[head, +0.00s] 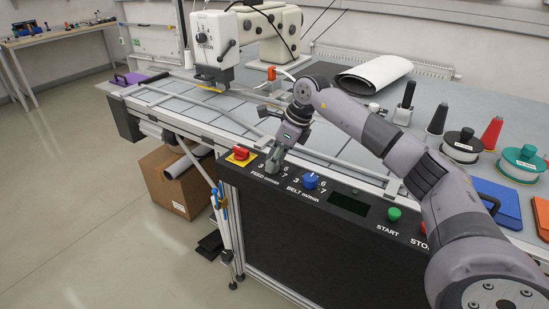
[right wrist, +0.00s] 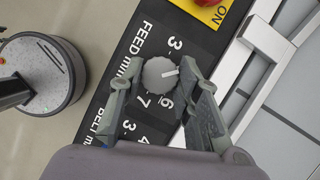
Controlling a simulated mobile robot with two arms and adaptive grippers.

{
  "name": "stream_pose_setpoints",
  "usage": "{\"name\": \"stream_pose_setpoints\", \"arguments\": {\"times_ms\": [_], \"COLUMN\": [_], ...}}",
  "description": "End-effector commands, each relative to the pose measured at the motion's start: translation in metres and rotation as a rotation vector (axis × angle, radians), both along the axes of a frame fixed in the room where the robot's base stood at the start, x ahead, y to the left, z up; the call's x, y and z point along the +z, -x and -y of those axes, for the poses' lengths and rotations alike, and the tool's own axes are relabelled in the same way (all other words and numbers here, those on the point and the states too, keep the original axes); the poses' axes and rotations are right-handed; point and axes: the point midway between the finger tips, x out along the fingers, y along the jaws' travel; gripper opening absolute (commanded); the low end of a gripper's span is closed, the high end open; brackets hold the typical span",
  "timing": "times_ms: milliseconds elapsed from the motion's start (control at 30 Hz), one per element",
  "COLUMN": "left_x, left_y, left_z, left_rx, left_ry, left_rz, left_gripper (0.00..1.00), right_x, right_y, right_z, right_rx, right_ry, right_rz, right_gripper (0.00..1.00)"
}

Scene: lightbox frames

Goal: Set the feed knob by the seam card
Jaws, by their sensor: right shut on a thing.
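The feed knob (right wrist: 158,74) is grey and round, on the black control panel, with a white pointer mark. In the right wrist view the mark points right, between the printed 3 and 6; any figures there are hidden by a finger. My right gripper (head: 273,165) points down at the panel beside the FEED m/min label. The right wrist view shows its two fingers shut on the knob, one on each side. In the head view the gripper covers most of the knob. I cannot make out a seam card. My left gripper is not in view.
A red button on a yellow plate (head: 241,155) sits just left of the knob. The blue belt knob (head: 311,181) is close on the right, then a dark display (head: 348,204) and the green START button (head: 394,214). A white sewing machine (head: 214,45) stands behind on the table.

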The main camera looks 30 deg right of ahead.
Motion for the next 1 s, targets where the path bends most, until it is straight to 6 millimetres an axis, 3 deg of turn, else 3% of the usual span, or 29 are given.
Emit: {"name": "stream_pose_setpoints", "arguments": {"times_ms": [500,533,800,1000], "left_x": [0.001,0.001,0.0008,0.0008], "left_y": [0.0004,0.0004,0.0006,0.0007], "left_z": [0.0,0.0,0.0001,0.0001], "left_rx": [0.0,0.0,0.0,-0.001], "left_ry": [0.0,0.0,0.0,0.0], "left_rz": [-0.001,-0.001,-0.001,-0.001], "left_gripper": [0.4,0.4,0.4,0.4], "right_x": [0.0008,0.0008,0.0004,0.0002], "right_y": [-0.0003,-0.0003,-0.0001,-0.0001], "right_z": [0.0003,0.0003,0.0003,0.0002], "right_rx": [0.02,0.02,0.019,0.019], "right_ry": [0.001,0.001,0.0,0.001], "right_rz": [0.002,0.002,0.001,0.0], "right_gripper": [0.03,0.33,0.51,0.51]}}
